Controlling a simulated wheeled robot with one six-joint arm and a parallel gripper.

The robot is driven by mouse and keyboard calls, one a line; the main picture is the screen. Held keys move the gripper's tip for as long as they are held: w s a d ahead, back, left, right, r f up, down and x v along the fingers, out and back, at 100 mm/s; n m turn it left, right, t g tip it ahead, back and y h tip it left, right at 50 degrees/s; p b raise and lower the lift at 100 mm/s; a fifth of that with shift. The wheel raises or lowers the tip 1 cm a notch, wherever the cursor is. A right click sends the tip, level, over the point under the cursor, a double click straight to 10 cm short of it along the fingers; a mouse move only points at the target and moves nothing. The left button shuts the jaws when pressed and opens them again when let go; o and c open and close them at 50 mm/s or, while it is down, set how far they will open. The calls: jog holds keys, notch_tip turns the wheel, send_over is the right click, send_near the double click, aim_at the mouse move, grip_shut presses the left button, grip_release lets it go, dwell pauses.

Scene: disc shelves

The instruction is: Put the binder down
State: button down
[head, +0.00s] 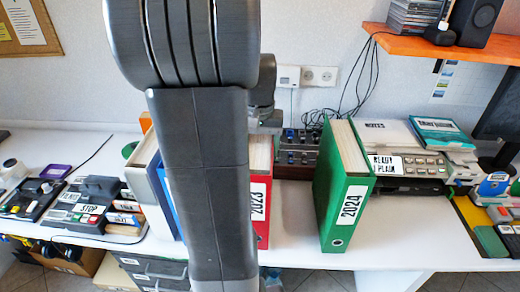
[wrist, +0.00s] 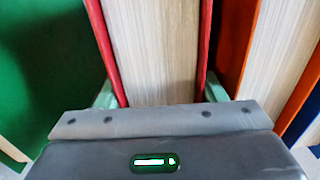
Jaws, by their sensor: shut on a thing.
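The red binder labelled 2023 (head: 259,205) is upright on or just above the white table, partly hidden behind my arm in the head view. I cannot tell whether its base touches the table. In the wrist view its pale page block (wrist: 152,50) lies between red covers. My gripper (wrist: 160,92) is shut on it, with a pale green finger against each cover. In the head view my arm hides most of the gripper.
A green binder labelled 2024 (head: 345,195) stands to the right, with a gap between. Blue and white binders (head: 148,180) stand to the left, partly hidden. A dark device (head: 297,148) with knobs is behind. The white table (head: 290,225) has bare surface between the red and green binders.

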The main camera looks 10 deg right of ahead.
jog(key=shift+f, duration=0.4)
jog(key=shift+f, duration=0.2)
jog(key=c, duration=0.6)
grip_release()
notch_tip(320, 180, up, 12)
jog(key=shift+r+p, duration=0.2)
jog(key=shift+p, duration=0.1)
